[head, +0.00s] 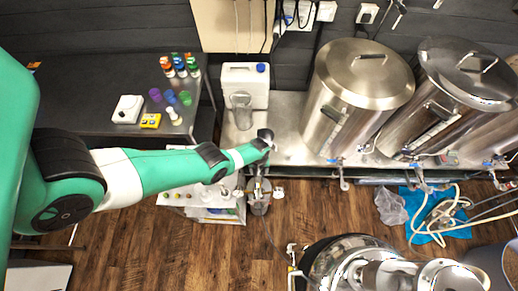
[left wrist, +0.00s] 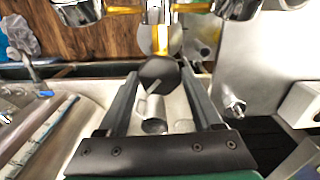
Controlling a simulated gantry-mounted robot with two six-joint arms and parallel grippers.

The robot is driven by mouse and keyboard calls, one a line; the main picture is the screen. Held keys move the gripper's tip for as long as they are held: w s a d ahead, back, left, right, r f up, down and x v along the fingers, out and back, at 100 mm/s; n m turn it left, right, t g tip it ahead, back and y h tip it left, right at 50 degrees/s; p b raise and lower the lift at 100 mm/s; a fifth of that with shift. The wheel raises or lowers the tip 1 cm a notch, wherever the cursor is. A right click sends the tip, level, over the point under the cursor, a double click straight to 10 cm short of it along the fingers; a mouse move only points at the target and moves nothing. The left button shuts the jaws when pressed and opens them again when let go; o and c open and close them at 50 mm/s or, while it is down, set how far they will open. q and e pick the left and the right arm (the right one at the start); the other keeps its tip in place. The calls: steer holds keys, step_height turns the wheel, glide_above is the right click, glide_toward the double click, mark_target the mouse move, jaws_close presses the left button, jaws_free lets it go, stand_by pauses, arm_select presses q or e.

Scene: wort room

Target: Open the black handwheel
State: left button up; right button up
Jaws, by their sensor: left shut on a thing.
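The black handwheel (left wrist: 158,72) is a dark, many-sided knob between my left gripper's fingers in the left wrist view. My left gripper (left wrist: 160,78) is shut on it, with one finger at each side. In the head view my left arm reaches in from the left, and the left gripper (head: 265,140) is at the front edge of the steel bench, by the pipework. The handwheel is small there and largely covered by the gripper. My right gripper is in neither view.
Large steel kettles (head: 358,90) stand on the steel bench (head: 290,130) to the right of the gripper. A white jerrycan (head: 245,80) stands behind it. A dark table (head: 90,85) with bottles and cups is at the left. Hoses (head: 440,220) lie on the wooden floor.

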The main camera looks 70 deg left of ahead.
arm_select(q)
steer(key=shift+n, duration=1.2)
steer(key=o, duration=1.3)
steer(key=shift+o, duration=0.2)
